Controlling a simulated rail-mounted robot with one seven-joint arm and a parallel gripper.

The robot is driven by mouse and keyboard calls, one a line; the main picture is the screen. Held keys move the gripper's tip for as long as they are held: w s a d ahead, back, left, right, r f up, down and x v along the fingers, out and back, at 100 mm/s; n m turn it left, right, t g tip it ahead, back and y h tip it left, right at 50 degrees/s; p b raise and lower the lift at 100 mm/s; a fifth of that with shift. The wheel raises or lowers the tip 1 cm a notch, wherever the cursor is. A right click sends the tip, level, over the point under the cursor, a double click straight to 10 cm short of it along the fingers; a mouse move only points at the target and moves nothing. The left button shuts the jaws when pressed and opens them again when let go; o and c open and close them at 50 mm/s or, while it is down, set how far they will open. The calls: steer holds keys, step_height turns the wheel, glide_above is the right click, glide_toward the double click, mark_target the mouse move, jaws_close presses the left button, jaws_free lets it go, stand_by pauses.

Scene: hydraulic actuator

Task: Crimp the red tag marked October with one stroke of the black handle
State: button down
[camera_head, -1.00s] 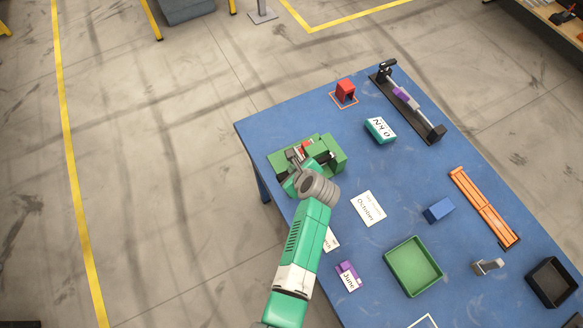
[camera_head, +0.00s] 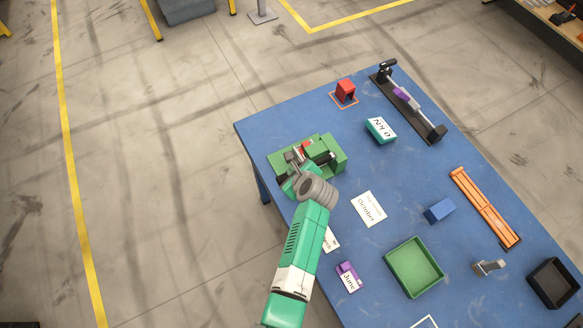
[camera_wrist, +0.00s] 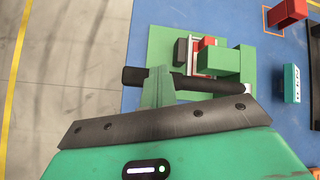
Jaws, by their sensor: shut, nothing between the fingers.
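The green crimping press (camera_head: 334,150) stands at the left corner of the blue table. A small red tag (camera_head: 306,145) sits in it and also shows in the wrist view (camera_wrist: 207,42); no marking on it is readable. The black handle (camera_wrist: 195,83) runs across the wrist view at the near side of the press. My gripper (camera_wrist: 159,84) is shut with nothing between its fingers. Its fingers overlap the handle in the wrist view; I cannot tell if they touch it. In the head view my gripper (camera_head: 293,168) covers part of the press.
A white October card (camera_head: 368,208) lies right of my arm. A purple tag with a June card (camera_head: 348,278), a green tray (camera_head: 414,267), a blue block (camera_head: 439,210), a teal box (camera_head: 380,130) and a red block (camera_head: 346,89) stand around.

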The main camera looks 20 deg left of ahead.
steer(key=shift+f, duration=0.15)
stand_by(0.7)
steer(key=shift+w+d+r+p, duration=0.1)
steer(key=shift+w+r+p, duration=0.05)
steer(key=shift+r+p, duration=0.55)
steer(key=shift+w+d+r+p, duration=0.1)
steer(key=shift+r+p, duration=0.45)
steer(key=shift+r, duration=0.25)
steer(key=shift+w+d+r+p, duration=0.1)
steer(key=shift+w+r+p, duration=0.05)
steer(key=shift+r+p, duration=0.55)
steer(key=shift+r, duration=0.1)
steer(key=r+p, duration=0.2)
steer(key=r, duration=0.1)
steer(key=w+r+p, duration=0.1)
steer(key=p, duration=0.1)
steer(key=shift+d+r, duration=0.35)
steer(key=shift+r, duration=0.05)
